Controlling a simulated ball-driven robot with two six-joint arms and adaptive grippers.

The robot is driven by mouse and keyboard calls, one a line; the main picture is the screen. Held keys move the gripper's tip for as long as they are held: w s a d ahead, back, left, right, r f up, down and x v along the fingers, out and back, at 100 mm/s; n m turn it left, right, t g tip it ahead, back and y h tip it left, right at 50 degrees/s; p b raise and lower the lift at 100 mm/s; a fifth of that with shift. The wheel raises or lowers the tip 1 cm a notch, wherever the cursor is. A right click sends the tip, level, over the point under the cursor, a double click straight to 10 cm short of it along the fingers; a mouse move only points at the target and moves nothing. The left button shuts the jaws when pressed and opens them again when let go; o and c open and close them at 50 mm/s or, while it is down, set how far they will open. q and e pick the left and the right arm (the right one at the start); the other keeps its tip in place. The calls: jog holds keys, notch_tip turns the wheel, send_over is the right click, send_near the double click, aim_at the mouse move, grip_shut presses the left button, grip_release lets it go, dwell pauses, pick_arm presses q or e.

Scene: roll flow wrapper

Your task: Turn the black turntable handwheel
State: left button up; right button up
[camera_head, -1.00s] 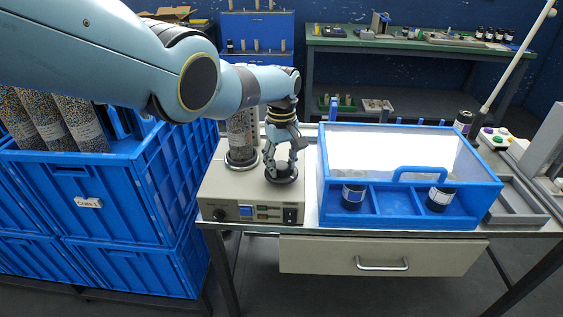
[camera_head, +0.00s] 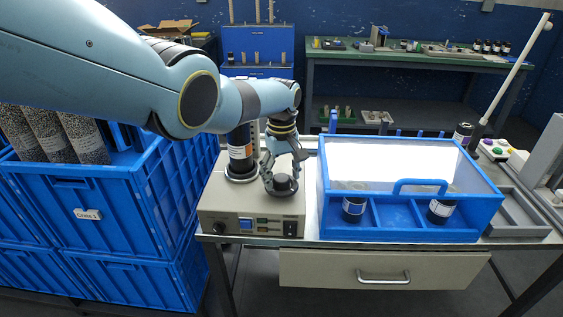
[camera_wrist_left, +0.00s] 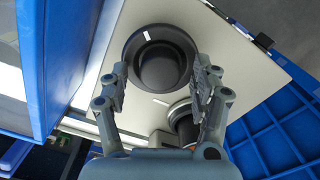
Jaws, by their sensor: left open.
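The black handwheel (camera_head: 284,186) lies flat on top of the beige machine (camera_head: 232,206). In the left wrist view the handwheel (camera_wrist_left: 165,68) is round, with a raised rim, a dark hub and a white mark on its far side. My left gripper (camera_head: 284,168) is open above it, pointing down. In that wrist view my left gripper (camera_wrist_left: 158,76) has one finger at either side of the wheel; I cannot tell whether they touch it. A black roll with a white and orange label (camera_head: 240,153) stands upright beside the wheel. My right gripper is out of view.
A blue tray with a handle (camera_head: 400,234) stands close to the right of the machine, holding dark jars. Blue crates (camera_head: 95,220) with speckled tubes are at the left. A drawer (camera_head: 384,269) is below the tabletop. A green bench (camera_head: 410,56) stands behind.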

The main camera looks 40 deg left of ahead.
aim_at(282, 177)
pick_arm(q)
notch_tip(282, 177, up, 12)
dwell(0.5)
jog(key=shift+f, duration=0.1)
dwell(0.5)
